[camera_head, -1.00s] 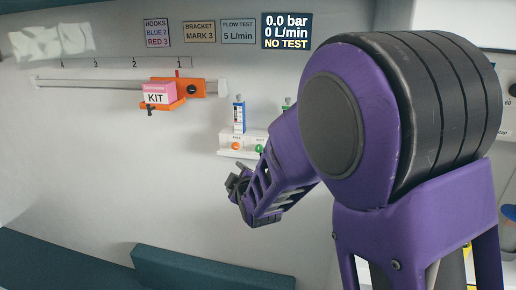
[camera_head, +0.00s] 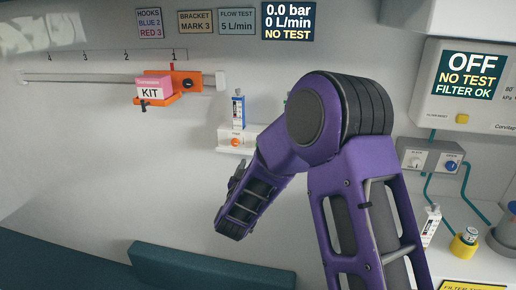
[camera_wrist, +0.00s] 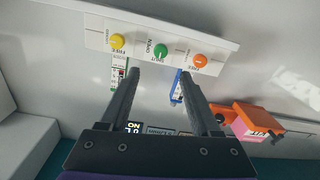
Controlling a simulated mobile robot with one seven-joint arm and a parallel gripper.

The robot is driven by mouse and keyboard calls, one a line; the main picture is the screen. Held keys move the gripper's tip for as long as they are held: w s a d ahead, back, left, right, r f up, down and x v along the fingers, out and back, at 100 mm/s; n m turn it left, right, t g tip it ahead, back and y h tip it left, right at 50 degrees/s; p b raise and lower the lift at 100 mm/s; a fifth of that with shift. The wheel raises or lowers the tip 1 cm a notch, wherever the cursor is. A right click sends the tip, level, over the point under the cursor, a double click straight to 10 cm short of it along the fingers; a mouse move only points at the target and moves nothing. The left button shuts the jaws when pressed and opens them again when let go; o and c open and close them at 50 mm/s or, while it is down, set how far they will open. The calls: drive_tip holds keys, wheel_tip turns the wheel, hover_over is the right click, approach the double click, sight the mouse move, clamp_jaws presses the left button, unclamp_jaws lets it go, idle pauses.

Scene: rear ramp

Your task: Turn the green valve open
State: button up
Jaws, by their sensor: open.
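The green valve (camera_wrist: 160,50) is a round knob on a white panel (camera_wrist: 222,46), in the middle of a row in the wrist view. The words OPEN and SHUT are printed beside it. An orange knob (camera_wrist: 200,60) and a yellow knob (camera_wrist: 117,41) sit on either side. My gripper (camera_wrist: 160,76) is open and empty, its two fingers apart and pointing toward the panel, with the green valve between their lines. I cannot tell the remaining gap. In the head view my arm hides the green valve; the orange knob (camera_head: 235,142) shows.
Flow tubes stand by the panel, one blue (camera_head: 238,112). An orange bracket with a pink KIT box (camera_head: 152,88) hangs on a rail to the left. The wall display (camera_head: 287,22) reads 0.0 bar, 0 L/min, NO TEST. A teal bench (camera_head: 200,265) lies below.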

drive_tip(key=w+d, duration=0.1)
drive_tip(key=w, duration=0.9)
drive_tip(key=shift+d+p, duration=0.2)
drive_tip(key=shift+p, duration=0.1)
clamp_jaws()
